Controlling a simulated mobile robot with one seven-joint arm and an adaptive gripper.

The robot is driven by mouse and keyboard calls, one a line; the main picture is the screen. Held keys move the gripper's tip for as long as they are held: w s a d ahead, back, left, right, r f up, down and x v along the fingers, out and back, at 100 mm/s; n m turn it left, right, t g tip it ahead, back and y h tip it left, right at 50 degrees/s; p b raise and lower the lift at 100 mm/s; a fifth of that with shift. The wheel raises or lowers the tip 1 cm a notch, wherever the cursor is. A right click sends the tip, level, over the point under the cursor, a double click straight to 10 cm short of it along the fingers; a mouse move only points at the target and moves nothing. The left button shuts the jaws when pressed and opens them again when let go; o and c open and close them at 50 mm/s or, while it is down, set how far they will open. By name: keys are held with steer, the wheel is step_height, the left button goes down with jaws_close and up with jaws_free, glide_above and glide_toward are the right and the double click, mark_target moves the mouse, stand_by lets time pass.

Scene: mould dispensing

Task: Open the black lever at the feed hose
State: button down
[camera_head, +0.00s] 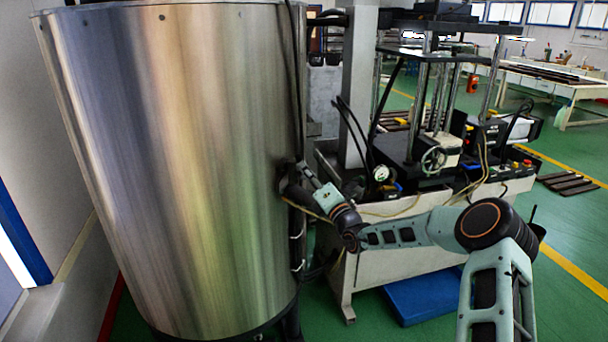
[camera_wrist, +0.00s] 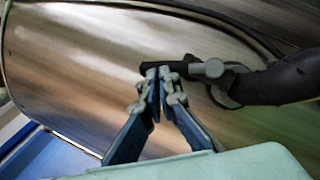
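The black lever (camera_wrist: 181,66) shows in the wrist view as a short dark bar in front of the metal tank. It sits at a grey fitting (camera_wrist: 212,69) on the end of the thick black feed hose (camera_wrist: 285,82), which comes in from the right. My gripper (camera_wrist: 158,74) has its two fingers drawn together with only a thin gap. Its tips are at the lever's left part; I cannot tell whether they touch it. Nothing is clearly held between them. In the head view my gripper (camera_head: 307,173) is at the tank's right edge, and the lever is too small to make out.
The large metal tank (camera_head: 170,170) fills the left. A press machine (camera_head: 430,150) with cables stands behind my arm on the right. A blue box (camera_head: 422,298) lies on the green floor below it. A thin dark cable runs down the tank's side.

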steer(key=shift+w+d+r, duration=0.15)
steer(key=shift+w+r, duration=0.25)
steer(key=shift+r, duration=0.35)
steer(key=shift+w+d+r, duration=0.15)
steer(key=shift+w, duration=0.1)
steer(key=shift+s, duration=0.1)
stand_by(0.4)
